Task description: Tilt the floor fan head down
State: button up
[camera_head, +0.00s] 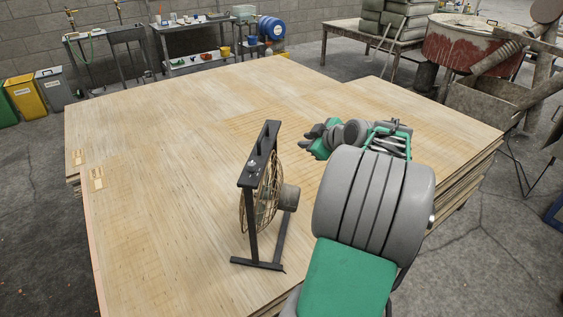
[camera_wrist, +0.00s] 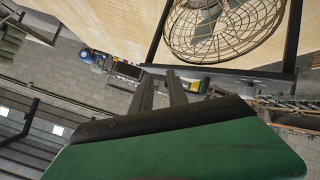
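The floor fan stands upright on the wood stack in a black rectangular frame (camera_head: 250,218), with its round wire cage (camera_head: 262,200) inside and a grey motor housing (camera_head: 290,197) on the right. The cage is close to vertical. My gripper (camera_head: 310,136) is above the stack, behind and to the right of the fan's top bar, apart from it. In the wrist view the fan's wire cage (camera_wrist: 222,28) is at the top right, and my gripper's two dark fingers (camera_wrist: 160,80) have a gap between them with nothing held.
The fan stands on a wide veneer stack (camera_head: 170,150) with free room on its left. A higher stack (camera_head: 420,110) lies at the right. Bins, a shelf with tools (camera_head: 200,65) and a red drum (camera_head: 465,50) stand beyond the stacks.

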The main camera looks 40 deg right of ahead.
jog(key=s+a+f+m+g, duration=0.1)
jog(key=m, duration=0.2)
jog(key=s+a+f+m+g+y, duration=0.1)
jog(key=s+m, duration=0.1)
jog(key=m, duration=0.2)
jog(key=s+a+f+m+g, duration=0.1)
jog(key=m, duration=0.2)
jog(key=shift+s+f+m+y, duration=0.15)
jog(key=shift+m+y, duration=0.15)
jog(key=shift+y, duration=0.1)
grip_shut()
jog(key=m+p, duration=0.3)
send_near(276, 173)
jog(key=shift+g, duration=0.3)
jog(key=x, duration=0.5)
jog(key=shift+d, duration=0.35)
jog(key=shift+w+a, duration=0.25)
jog(key=shift+w, duration=0.15)
